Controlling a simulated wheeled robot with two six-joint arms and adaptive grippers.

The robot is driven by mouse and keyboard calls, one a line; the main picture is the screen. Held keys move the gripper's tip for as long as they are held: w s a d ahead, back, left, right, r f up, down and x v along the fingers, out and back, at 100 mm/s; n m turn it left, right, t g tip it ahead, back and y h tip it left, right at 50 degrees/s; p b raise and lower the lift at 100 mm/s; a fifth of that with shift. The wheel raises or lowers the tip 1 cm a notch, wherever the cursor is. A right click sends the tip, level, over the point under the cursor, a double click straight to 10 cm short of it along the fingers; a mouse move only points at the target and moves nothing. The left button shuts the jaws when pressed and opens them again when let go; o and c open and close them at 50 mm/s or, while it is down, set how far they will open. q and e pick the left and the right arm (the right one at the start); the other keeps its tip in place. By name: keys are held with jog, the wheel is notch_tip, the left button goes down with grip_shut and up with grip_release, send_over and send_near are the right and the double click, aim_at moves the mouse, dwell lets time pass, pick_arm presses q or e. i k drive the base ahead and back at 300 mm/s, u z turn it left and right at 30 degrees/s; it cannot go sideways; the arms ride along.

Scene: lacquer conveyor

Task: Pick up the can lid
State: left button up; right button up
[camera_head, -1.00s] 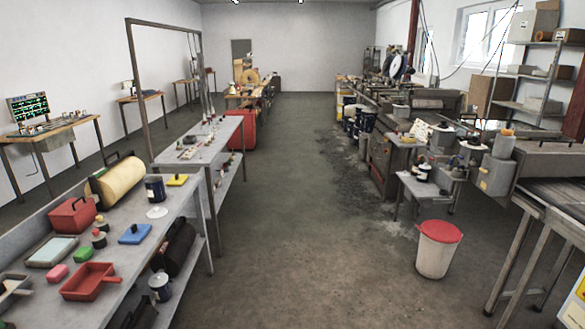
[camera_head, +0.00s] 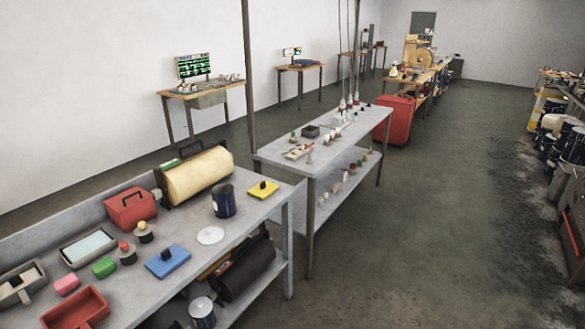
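A flat white round disc, which looks like the can lid (camera_head: 210,236), lies on the grey workbench (camera_head: 245,228) near its front edge. A dark blue can (camera_head: 224,201) stands just behind it. A blue block with a dark handle (camera_head: 168,261) lies to its left, and a yellow one (camera_head: 263,190) lies to its right. Neither of my grippers shows in the head view.
The bench also holds a cream roll (camera_head: 197,175), a red box (camera_head: 131,207), a red tray (camera_head: 75,308) and small blocks. A lower shelf carries a dark roll (camera_head: 243,271) and a white-topped can (camera_head: 202,312). Open floor (camera_head: 430,220) lies to the right.

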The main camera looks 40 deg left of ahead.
aim_at(210, 235)
jog(key=i, duration=0.8)
jog(key=u, duration=3.3)
jog(key=i, duration=0.6)
